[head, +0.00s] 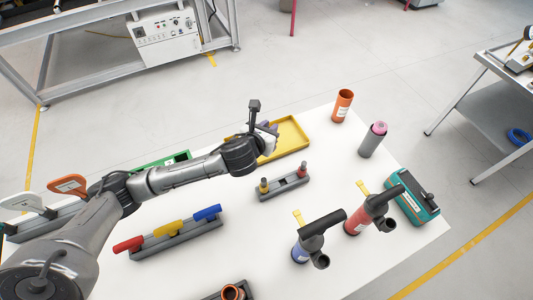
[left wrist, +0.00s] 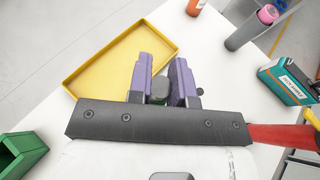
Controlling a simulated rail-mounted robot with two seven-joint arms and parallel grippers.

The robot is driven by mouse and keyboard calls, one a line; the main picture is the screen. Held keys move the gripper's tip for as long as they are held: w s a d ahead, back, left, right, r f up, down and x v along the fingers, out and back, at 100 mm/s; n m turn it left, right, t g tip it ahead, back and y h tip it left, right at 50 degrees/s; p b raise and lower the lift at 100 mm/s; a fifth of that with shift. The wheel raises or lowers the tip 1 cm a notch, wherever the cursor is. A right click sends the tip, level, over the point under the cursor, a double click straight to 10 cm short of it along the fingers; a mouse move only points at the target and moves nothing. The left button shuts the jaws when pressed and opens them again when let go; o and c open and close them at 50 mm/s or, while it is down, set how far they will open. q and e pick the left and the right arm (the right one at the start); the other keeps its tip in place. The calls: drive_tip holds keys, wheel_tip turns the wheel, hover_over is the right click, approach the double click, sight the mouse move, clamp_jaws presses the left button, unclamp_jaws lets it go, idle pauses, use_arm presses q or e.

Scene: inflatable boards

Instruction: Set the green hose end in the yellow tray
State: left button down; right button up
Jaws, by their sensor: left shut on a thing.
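My left gripper (head: 270,130) reaches over the near left part of the yellow tray (head: 297,130) in the head view. In the left wrist view its purple fingers (left wrist: 163,62) are shut on a small dark green piece, the green hose end (left wrist: 160,89), mostly hidden between the fingers and the gripper body. The yellow tray (left wrist: 88,82) lies ahead and to the left of the fingers there, with a low rim and an empty floor. In the head view the hose end is hidden by the gripper. My right gripper is not in view.
A grey rack (head: 283,188) with a yellowish and a red piece stands nearer. An orange cylinder (head: 342,106) and a grey cylinder with pink top (head: 372,140) stand right of the tray. Hand pumps (head: 312,240) stand front right. A green bin (head: 170,160) lies left behind my arm.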

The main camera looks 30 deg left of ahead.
use_arm(q)
drive_tip(key=w+a+f+b, duration=0.2)
drive_tip(key=a+f+b, duration=0.1)
drive_tip(key=a+f, duration=0.3)
drive_tip(key=w+a+f+b, duration=0.2)
drive_tip(key=a+f, duration=0.4)
drive_tip(key=f, duration=0.4)
drive_tip(key=shift+w+f+b, duration=0.3)
drive_tip(key=shift+w+b, duration=0.1)
drive_tip(key=shift+w, duration=0.1)
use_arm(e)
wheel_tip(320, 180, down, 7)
use_arm(q)
drive_tip(key=shift+a, duration=0.1)
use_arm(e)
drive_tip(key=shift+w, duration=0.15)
use_arm(q)
drive_tip(key=shift+f, duration=0.15)
drive_tip(key=c, duration=1)
unclamp_jaws()
drive_tip(key=shift+c, duration=0.2)
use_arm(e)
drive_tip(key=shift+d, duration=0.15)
